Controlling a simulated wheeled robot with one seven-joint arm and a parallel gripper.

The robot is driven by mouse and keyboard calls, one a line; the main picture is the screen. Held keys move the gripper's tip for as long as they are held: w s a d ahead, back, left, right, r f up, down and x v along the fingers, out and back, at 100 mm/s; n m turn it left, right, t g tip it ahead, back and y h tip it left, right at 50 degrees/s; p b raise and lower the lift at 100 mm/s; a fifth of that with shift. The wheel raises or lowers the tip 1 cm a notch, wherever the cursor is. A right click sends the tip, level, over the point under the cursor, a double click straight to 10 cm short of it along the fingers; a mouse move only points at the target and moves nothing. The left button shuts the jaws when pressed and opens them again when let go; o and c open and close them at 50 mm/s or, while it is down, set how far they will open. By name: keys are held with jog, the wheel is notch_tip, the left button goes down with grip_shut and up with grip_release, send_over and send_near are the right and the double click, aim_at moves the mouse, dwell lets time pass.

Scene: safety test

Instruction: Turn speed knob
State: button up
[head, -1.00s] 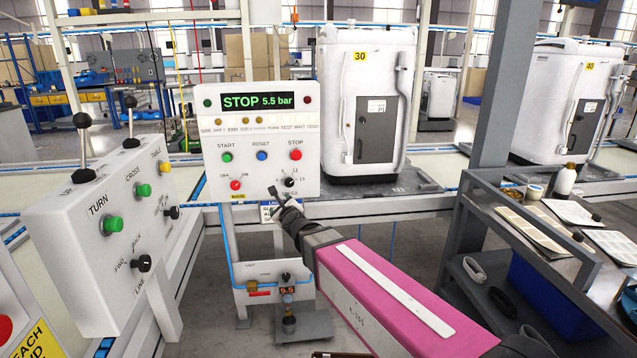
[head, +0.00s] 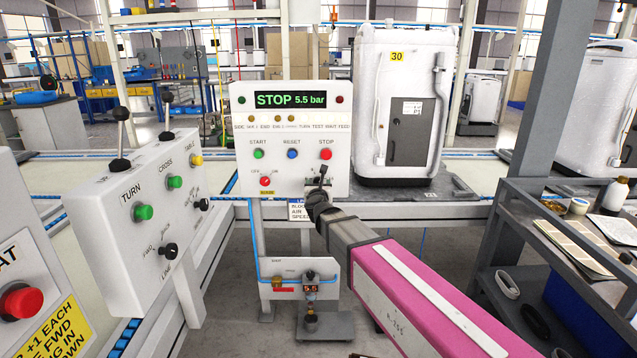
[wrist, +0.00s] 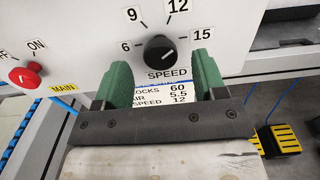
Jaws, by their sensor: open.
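The black speed knob (wrist: 160,53) shows in the wrist view on the white panel (wrist: 85,30), above the word SPEED and below marks 6, 9, 12 and 15. Its white pointer line points right and slightly up, towards 15. My gripper (wrist: 161,66) is open, with one green finger on each lower side of the knob. The fingertips look close to the panel; I cannot tell whether they touch the knob. In the head view my gripper (head: 322,178) is at the panel's lower right and mostly hides the knob.
A red OFF/ON switch (wrist: 25,75) sits left of the knob. START (head: 258,154), RESET (head: 292,154) and STOP (head: 326,154) buttons are above. The display (head: 290,100) reads STOP 5.5 bar. A lever box (head: 135,220) stands left; a grey post (head: 520,130) stands right.

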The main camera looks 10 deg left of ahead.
aim_at(318, 182)
jog(key=x, duration=0.4)
jog(key=c, duration=0.9)
